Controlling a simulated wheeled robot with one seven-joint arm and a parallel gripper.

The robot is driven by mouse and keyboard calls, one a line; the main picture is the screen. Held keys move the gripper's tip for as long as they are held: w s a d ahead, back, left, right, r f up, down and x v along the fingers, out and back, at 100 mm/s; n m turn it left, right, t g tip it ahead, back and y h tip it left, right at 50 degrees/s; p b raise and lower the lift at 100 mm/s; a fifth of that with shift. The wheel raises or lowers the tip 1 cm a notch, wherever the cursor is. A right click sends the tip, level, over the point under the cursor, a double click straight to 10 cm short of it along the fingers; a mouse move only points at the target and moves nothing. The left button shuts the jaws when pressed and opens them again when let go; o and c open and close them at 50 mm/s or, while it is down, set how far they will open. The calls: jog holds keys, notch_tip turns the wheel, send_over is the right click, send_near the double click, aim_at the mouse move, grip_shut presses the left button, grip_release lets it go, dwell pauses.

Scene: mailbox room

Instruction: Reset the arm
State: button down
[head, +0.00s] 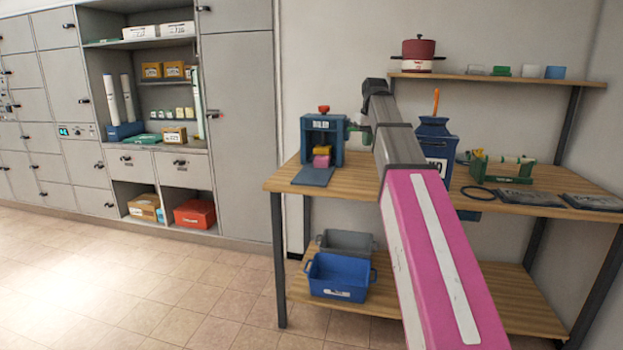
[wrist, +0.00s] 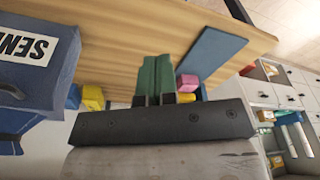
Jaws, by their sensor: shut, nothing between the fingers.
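My arm reaches from the lower right of the head view, with a pink link and a grey link, over the wooden workbench (head: 290,181). My gripper (head: 352,128) is at the arm's far end, beside the right side of a blue box-like stand with a red knob (head: 310,135). In the wrist view my gripper (wrist: 156,62) shows two green fingers side by side, shut with nothing held. A yellow block (head: 322,150) and a pink block (head: 321,161) show in the stand's opening. Whether the fingers touch the stand, I cannot tell.
A blue container labelled SEND (wrist: 28,72) is close by; it also shows behind my arm (head: 437,150). A shelf (head: 500,78) with a red pot (head: 418,48) hangs above. Grey and blue bins (head: 338,277) sit below. Floor at left is clear.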

jog(key=s+f+m, duration=0.1)
jog(key=s+f, duration=0.4)
jog(key=f, duration=0.8)
jog(key=s+f+g, duration=0.1)
jog(key=s+f, duration=0.3)
jog(key=f, duration=0.9)
jog(key=s+f+m, duration=0.1)
jog(key=s+f, duration=0.4)
jog(key=f, duration=0.8)
jog(key=s+f+m+g, duration=0.1)
jog(key=s+f, duration=0.9)
jog(key=f, duration=0.1)
jog(key=shift+s+h, duration=0.3)
